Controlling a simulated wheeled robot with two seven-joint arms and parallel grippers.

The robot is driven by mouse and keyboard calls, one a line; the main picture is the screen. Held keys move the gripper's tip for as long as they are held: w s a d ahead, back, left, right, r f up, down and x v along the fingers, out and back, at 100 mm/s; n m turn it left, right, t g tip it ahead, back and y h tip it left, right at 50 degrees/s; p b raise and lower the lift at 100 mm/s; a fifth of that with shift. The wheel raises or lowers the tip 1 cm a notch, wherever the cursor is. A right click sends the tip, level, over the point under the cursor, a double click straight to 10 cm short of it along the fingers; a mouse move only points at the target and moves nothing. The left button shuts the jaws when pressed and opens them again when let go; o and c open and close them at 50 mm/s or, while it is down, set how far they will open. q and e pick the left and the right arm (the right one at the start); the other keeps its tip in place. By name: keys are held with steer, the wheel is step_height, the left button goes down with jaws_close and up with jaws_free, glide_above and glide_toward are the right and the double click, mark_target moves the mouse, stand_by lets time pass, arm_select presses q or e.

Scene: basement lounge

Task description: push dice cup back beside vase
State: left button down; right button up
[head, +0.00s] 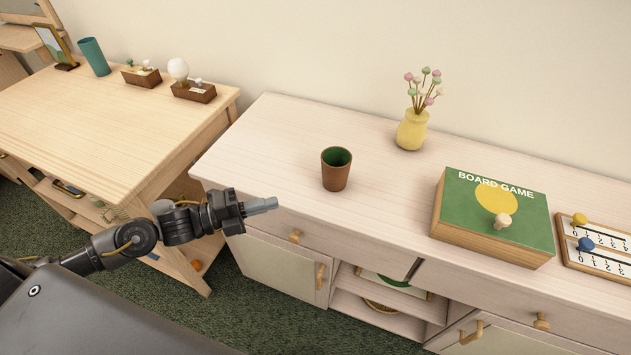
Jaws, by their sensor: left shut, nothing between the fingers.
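The dice cup (335,174), brown outside and green inside, stands upright on the pale wooden sideboard (290,130), nearer the front than the vase. The yellow vase (412,131) with several pink, white and green round flowers stands at the back of the sideboard, right of the cup and apart from it. My left gripper (272,203) is shut and empty, at the sideboard's front left edge. It is left of the cup, a little nearer to me, and apart from it. My right gripper is not in view.
A green board game box (493,213) with a pale knob-shaped piece on it lies right of the cup. A score board (600,247) lies at the far right. A lighter wooden table (90,125) stands at the left. The sideboard top between cup and vase is clear.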

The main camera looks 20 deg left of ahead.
mark_target(334, 178)
arm_select(q)
steer(key=shift+r, duration=0.1)
